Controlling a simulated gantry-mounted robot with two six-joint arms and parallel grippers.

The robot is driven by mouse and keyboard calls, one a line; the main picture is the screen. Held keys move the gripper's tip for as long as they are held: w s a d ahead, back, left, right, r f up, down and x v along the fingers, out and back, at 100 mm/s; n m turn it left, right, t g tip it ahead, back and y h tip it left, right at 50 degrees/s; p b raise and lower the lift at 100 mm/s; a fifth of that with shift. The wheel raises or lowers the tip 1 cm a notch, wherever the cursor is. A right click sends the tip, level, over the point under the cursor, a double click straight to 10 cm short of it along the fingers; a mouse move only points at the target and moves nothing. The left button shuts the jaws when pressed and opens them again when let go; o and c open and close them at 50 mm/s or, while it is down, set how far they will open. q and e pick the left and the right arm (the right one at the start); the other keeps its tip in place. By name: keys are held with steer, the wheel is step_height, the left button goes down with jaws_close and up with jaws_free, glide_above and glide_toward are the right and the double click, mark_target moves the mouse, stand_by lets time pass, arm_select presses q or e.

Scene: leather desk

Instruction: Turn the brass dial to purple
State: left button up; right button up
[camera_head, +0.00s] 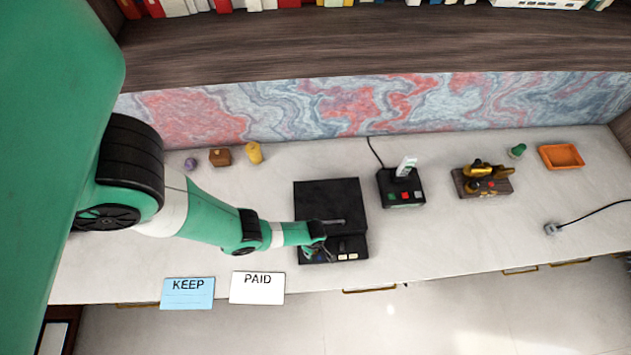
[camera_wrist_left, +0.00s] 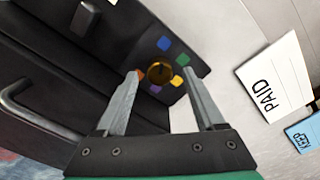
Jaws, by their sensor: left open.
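The brass dial (camera_wrist_left: 160,72) is a small round knob on the front panel of a black box (camera_head: 328,198). In the head view my left gripper (camera_head: 315,248) is over the box's front left and hides the dial. My right gripper is not in view.
KEEP (camera_head: 187,293) and PAID (camera_head: 257,288) cards lie at the front edge. A black button box (camera_head: 401,188) and a brass device on a wooden base (camera_head: 483,181) stand right of the black box. The box's handle (camera_wrist_left: 40,118) sticks out near my gripper.

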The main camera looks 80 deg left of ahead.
arm_select(q)
steer(key=shift+f, duration=0.75)
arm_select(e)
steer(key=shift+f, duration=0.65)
arm_select(q)
steer(key=shift+r, duration=0.1)
jaws_close()
